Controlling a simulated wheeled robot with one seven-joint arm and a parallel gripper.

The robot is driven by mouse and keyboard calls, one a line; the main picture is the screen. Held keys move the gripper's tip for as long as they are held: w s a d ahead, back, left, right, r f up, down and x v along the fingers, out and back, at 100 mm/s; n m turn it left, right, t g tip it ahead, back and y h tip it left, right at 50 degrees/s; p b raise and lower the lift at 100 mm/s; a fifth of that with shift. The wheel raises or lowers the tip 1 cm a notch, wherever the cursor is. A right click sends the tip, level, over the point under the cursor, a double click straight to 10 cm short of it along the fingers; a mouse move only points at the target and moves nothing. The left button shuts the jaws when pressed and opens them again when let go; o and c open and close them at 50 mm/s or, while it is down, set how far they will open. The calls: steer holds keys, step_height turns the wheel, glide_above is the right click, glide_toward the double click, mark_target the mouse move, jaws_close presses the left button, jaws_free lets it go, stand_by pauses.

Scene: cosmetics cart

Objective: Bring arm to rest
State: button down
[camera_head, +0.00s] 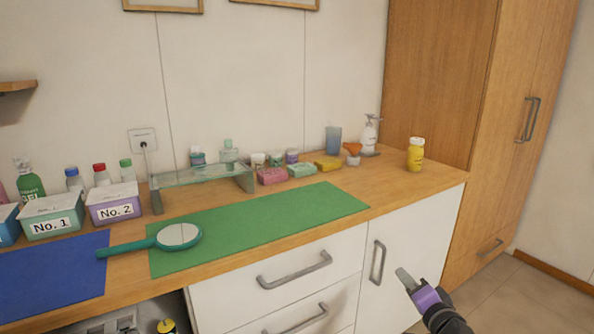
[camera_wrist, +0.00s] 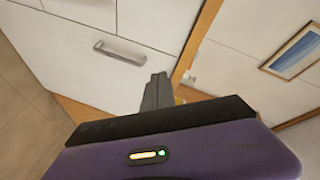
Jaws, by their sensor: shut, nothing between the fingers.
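My gripper (camera_head: 405,277) shows at the lower right of the head view, in front of the white cabinet door and below the counter's edge. Its fingers are together with nothing between them. In the wrist view my gripper (camera_wrist: 157,82) points toward the white cabinet front, and its purple body fills the bottom. It appears clear of the counter, and no held object shows.
The wooden counter (camera_head: 395,188) carries a green mat (camera_head: 270,225), a blue mat (camera_head: 50,272), a teal hand mirror (camera_head: 178,236) and a yellow bottle (camera_head: 415,155). White drawers (camera_head: 230,290) with handles are below. A wooden cabinet (camera_head: 430,70) stands right. Floor (camera_head: 510,290) is clear there.

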steer(key=s+f+n+t+h+p, duration=0.1)
steer(key=s+f+n+h+p, duration=0.15)
steer(key=s, duration=1.05)
steer(key=s+a+r+n+p, duration=0.2)
steer(key=s+r, duration=0.1)
steer(key=s, duration=1.1)
steer(key=s+a+r+n+g+p, duration=0.1)
steer(key=s+a+r+n+p, duration=0.1)
steer(key=s, duration=1.2)
steer(key=s+a+r+n+g+p, duration=0.1)
steer(key=s+a+r+n+p, duration=0.1)
steer(key=s, duration=1.2)
step_height(320, 180, up, 2)
steer(key=shift+a+r+n, duration=0.1)
steer(key=shift+a+n, duration=0.25)
steer(key=shift+n, duration=0.4)
